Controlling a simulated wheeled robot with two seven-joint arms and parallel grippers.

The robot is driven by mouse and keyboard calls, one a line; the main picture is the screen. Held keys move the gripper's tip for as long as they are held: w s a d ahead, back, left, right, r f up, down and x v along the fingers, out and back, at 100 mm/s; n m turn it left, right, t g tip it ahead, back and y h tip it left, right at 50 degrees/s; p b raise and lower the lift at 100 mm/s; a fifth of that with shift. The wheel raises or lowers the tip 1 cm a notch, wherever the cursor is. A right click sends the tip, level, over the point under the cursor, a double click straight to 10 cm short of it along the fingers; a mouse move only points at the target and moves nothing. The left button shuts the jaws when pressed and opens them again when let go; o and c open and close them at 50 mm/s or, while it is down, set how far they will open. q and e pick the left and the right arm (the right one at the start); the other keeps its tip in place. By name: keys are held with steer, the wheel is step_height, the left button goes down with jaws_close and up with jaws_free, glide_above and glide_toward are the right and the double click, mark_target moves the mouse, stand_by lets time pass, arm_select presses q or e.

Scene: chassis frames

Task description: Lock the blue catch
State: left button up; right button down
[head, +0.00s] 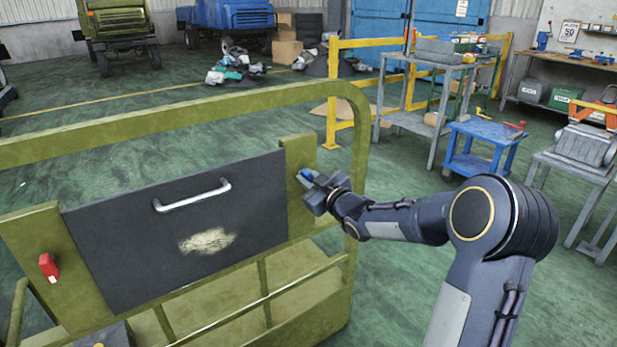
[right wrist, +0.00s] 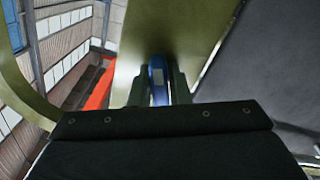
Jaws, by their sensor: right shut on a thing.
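The blue catch (head: 306,175) sits on the olive post at the right side of the dark panel (head: 135,235). My right gripper (head: 316,188) is at that post, shut on the blue catch. In the right wrist view the blue catch (right wrist: 158,80) stands between the two fingers of my right gripper (right wrist: 159,88), with the olive post behind it. The fingers hide part of the catch, so its exact angle is hard to tell. A red catch (head: 48,267) is on the olive post at the panel's left side. My left gripper is not in view.
The dark panel has a silver bar handle (head: 192,195) and sits in an olive tube frame (head: 230,98) whose top rail curves down beside my right arm. A blue cart (head: 485,130) and a grey workbench (head: 425,55) stand farther back on the green floor.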

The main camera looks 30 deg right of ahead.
steer(key=shift+m+p, duration=0.6)
steer(key=shift+m, duration=1.7)
steer(key=shift+f, duration=0.1)
steer(key=c, duration=1.4)
jaws_free()
steer(key=s, duration=0.7)
steer(key=shift+s+d, duration=0.3)
steer(key=shift+s, duration=0.1)
